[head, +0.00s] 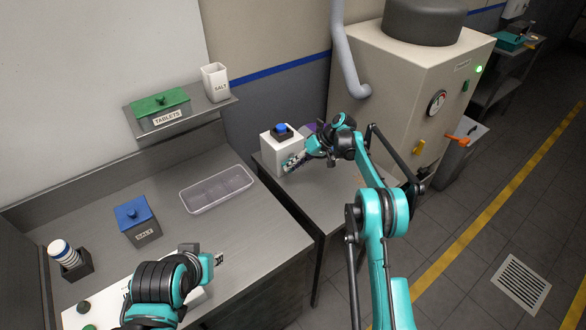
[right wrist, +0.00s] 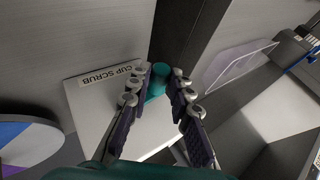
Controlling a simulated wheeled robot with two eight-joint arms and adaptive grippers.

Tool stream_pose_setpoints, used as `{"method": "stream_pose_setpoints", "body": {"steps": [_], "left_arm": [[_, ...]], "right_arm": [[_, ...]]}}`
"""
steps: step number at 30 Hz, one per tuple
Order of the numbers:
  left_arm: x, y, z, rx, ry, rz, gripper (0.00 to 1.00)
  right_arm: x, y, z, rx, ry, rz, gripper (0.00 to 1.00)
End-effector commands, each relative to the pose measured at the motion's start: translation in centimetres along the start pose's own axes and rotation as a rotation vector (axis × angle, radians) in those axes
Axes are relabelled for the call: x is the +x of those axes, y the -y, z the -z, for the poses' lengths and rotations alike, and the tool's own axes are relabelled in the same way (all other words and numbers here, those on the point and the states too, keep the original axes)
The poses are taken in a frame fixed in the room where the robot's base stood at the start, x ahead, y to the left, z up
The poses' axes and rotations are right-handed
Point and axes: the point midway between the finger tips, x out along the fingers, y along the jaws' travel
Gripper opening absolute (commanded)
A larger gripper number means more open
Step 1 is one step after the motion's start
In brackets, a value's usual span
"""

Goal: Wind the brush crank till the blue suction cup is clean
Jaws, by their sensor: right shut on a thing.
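The white cup scrub box (head: 281,152) stands on the small metal table; its "CUP SCRUB" label shows in the right wrist view (right wrist: 110,75). A blue round piece (head: 281,128) sits on a dark base on its top, seemingly the blue suction cup; whether it is clean is too small to tell. My right gripper (head: 292,163) is at the box's right front side. In the right wrist view its fingers are closed around a teal cylindrical crank handle (right wrist: 158,78). My left gripper (head: 218,259) is over the left counter, and its jaw opening is unclear.
A shelf (head: 185,119) holds a green tablets box and salt pot. A large cream machine (head: 395,85) stands behind my right arm.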

Motion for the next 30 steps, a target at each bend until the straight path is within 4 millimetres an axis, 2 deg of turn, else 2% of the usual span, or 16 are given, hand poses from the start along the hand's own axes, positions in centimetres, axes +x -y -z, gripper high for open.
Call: {"method": "stream_pose_setpoints", "body": {"steps": [9, 22, 23, 25, 30], "left_arm": [[0.24, 0.00, -0.18, 0.000, 0.000, 0.000, 0.28], [0.25, 0.00, -0.18, 0.000, 0.000, 0.000, 0.28], [0.25, 0.00, -0.18, 0.000, 0.000, 0.000, 0.28], [0.25, 0.00, -0.18, 0.000, 0.000, 0.000, 0.28], [0.25, 0.00, -0.18, 0.000, 0.000, 0.000, 0.28]], "right_arm": [[-0.28, 0.04, 0.14, 0.038, 0.000, 0.091, 0.00], [-0.34, 0.09, 0.16, 0.043, 0.000, 0.101, 0.00], [-0.34, 0.09, 0.16, 0.043, 0.000, 0.101, 0.23], [-0.34, 0.09, 0.16, 0.043, 0.000, 0.101, 0.41], [-0.33, 0.08, 0.16, 0.042, 0.000, 0.101, 0.41]]}}
